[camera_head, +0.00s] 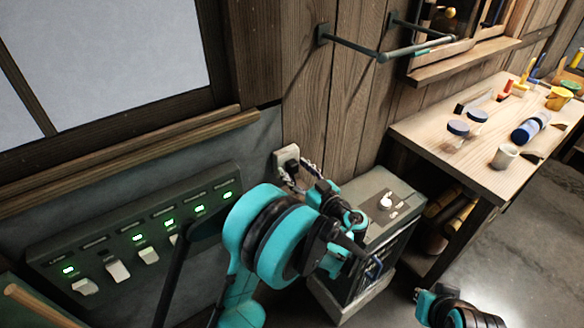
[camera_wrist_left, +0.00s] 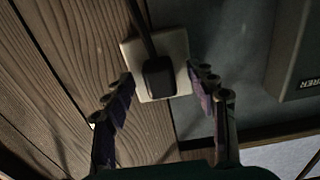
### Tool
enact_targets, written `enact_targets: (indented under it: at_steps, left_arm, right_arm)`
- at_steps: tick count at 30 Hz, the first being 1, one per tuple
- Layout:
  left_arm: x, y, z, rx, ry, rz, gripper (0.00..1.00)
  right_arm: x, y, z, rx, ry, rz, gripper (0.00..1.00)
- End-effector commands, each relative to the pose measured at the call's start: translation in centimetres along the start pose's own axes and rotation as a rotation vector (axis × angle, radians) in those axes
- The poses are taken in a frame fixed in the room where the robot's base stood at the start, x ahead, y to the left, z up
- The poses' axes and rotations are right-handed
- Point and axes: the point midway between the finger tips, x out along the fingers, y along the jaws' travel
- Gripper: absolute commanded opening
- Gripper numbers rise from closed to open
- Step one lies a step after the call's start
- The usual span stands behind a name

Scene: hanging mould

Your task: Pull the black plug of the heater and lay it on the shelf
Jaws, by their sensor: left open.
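The black plug (camera_head: 291,165) sits in a pale wall socket (camera_head: 281,156) on the plank wall. In the left wrist view the plug (camera_wrist_left: 158,78) stands in the socket plate (camera_wrist_left: 178,50), its dark cord running to the top edge. My left gripper (camera_head: 301,178) is open just in front of the socket. In the wrist view its fingers (camera_wrist_left: 162,98) are spread on either side of the plug, apart from it. A grey box with a knob (camera_head: 378,205), seemingly the heater, stands behind my left arm, partly hidden. A wooden ledge (camera_head: 470,62), possibly the shelf, is on the wall.
A switch panel with green lights (camera_head: 140,240) is left of the socket. A metal rail (camera_head: 350,45) juts from the wall above. A workbench (camera_head: 440,145) at right holds jars, a mug and tools. Part of my right arm shows at the bottom right.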

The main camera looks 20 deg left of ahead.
Motion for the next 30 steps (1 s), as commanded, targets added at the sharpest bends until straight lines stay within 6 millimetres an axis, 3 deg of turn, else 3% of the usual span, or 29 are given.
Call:
enact_targets:
  at_steps: [17, 23, 24, 30]
  left_arm:
    - [0.0, 0.0, -0.01, 0.0, 0.0, 0.0, 0.57]
    - [0.0, 0.0, -0.01, 0.0, 0.0, 0.0, 0.04]
    - [0.0, 0.0, -0.01, 0.0, 0.0, 0.0, 0.0]
    - [-0.18, 0.01, 0.0, 0.0, 0.0, 0.0, 0.0]
  right_arm:
    - [0.22, 0.0, 0.16, 0.0, 0.0, 0.0, 0.0]
    - [0.22, 0.0, 0.16, 0.0, 0.0, 0.0, 0.0]
    - [0.22, 0.0, 0.16, 0.0, 0.0, 0.0, 0.0]
    - [0.25, 0.0, 0.18, 0.0, 0.0, 0.0, 0.0]
